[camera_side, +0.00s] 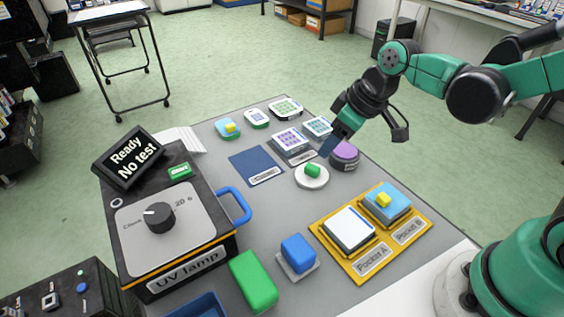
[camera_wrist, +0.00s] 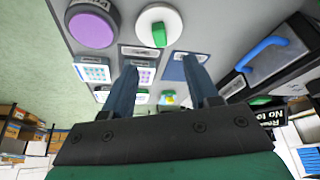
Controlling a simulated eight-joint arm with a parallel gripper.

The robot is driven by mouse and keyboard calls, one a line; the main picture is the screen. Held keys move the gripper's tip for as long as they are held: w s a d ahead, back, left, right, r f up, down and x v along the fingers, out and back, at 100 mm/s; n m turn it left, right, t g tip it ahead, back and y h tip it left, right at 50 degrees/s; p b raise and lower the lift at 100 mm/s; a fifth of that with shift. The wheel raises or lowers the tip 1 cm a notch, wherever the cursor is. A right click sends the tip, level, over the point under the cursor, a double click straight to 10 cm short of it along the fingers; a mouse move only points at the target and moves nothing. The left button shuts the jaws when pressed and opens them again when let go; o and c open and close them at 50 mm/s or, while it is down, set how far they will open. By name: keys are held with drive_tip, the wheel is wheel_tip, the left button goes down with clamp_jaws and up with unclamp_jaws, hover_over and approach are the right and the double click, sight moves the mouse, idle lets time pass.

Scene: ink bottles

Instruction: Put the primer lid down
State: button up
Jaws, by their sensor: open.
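Nothing in view is marked clearly as the primer lid. A round white disc (camera_side: 304,182) with a green knob (camera_side: 313,170) lies flat on the grey mat (camera_side: 283,222); the disc also shows in the wrist view (camera_wrist: 147,20). A purple-topped round piece (camera_side: 347,150) with a dark rim stands just behind it to the right, and it shows at upper left in the wrist view (camera_wrist: 92,29). My gripper (camera_side: 331,147) hangs above the mat near these two. In the wrist view my gripper (camera_wrist: 159,66) has its blue fingers wide apart with nothing between them.
The yellow tray (camera_side: 371,262) holds a white block (camera_side: 349,228) in Pocket A and a blue block (camera_side: 393,208) with a yellow knob in Pocket B. The UV lamp (camera_side: 165,220) fills the left. Several small labelled pieces and a blue pad (camera_side: 254,163) lie at the back.

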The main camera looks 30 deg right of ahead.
drive_tip(key=s+d+r+m+t+h, duration=0.1)
drive_tip(key=s+d+r+m+t, duration=0.2)
drive_tip(key=s+r+m, duration=0.1)
drive_tip(key=shift+s+r+h, duration=0.35)
drive_tip(key=shift+s+h, duration=0.05)
drive_tip(key=shift+s, duration=0.15)
